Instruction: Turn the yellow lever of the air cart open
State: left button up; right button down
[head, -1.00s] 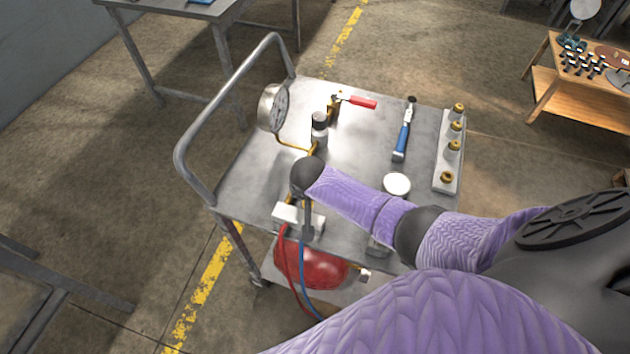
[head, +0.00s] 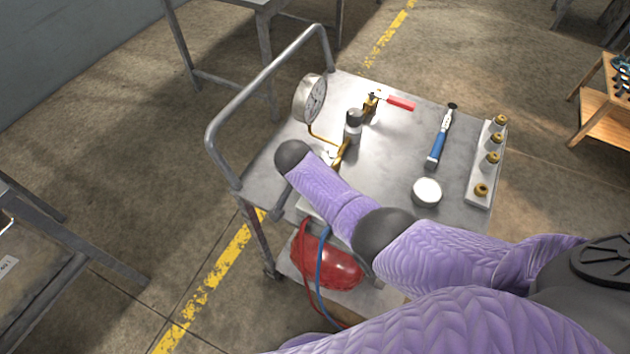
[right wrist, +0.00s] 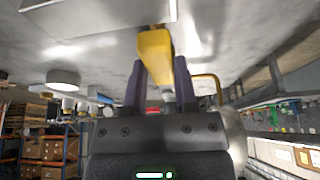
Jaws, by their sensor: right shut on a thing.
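The air cart (head: 385,165) is a grey metal trolley that fills the middle of the head view. In the right wrist view, the yellow lever (right wrist: 154,52) stands between the two dark fingers of my right gripper (right wrist: 159,78), which is shut on it. In the head view, my right forearm reaches over the cart's near left part and hides the gripper and the lever. Brass piping (head: 341,153) shows just beyond the forearm, and a pressure gauge (head: 311,99) stands near the push handle. My left gripper is out of view.
On the cart top are a red-handled valve (head: 399,103), a blue-handled tool (head: 437,149), a round white-topped item (head: 427,192) and a strip with several brass fittings (head: 487,165). A red tank (head: 330,264) and hoses sit below. The push handle (head: 262,85) rises at left.

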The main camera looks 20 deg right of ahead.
jog(key=shift+w+r, duration=0.1)
jog(key=shift+c, duration=2)
grip_release()
jog(key=p+v, duration=0.6)
jog(key=v, duration=0.4)
